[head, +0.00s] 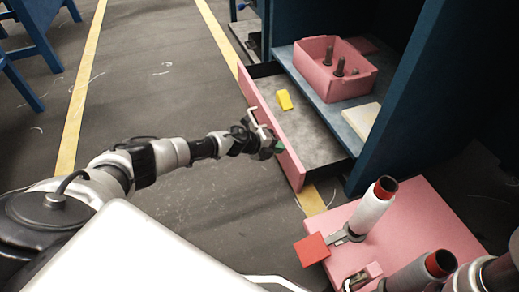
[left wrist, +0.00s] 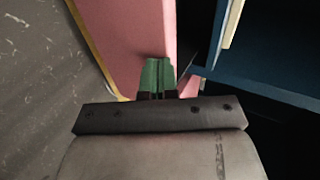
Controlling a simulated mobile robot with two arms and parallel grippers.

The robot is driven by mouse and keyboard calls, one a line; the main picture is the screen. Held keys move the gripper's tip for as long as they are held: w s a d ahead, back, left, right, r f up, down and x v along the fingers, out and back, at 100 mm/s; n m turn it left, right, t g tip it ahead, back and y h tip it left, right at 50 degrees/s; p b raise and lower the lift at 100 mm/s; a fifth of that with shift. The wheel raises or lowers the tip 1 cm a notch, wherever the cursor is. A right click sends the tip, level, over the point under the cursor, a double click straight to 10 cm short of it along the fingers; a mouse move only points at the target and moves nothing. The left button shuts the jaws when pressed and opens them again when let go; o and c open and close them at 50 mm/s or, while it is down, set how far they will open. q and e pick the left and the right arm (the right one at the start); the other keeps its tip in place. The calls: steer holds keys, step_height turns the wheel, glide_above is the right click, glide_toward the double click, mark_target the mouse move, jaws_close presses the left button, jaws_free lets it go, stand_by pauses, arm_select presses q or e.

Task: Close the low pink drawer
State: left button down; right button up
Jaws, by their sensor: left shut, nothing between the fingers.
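The low pink drawer (head: 293,168) stands pulled out from the blue cabinet, with its grey inside showing. A pale handle (head: 253,116) is on its pink front. The drawer front also shows in the left wrist view (left wrist: 125,40). My left gripper (head: 278,147) has green fingertips and is shut and empty. Its tips are at the outer face of the drawer front, to the right of the handle; I cannot tell whether they touch. In the left wrist view the closed fingertips (left wrist: 157,75) overlap the pink panel. My right gripper is not visible.
A yellow block (head: 284,99) lies in the drawer. A pink bin (head: 331,87) with dark pegs stands on the blue shelf above. A pink platform (head: 421,211) with white, red-topped spools (head: 373,207) stands at lower right. Floor left of the drawer is clear.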

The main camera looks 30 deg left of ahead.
arm_select(q)
steer(key=w+d+b, duration=0.4)
steer(key=w+d, duration=0.5)
steer(key=w, duration=0.1)
steer(key=shift+w+b, duration=0.25)
steer(key=shift+b, duration=0.1)
steer(key=shift+s+a, duration=0.1)
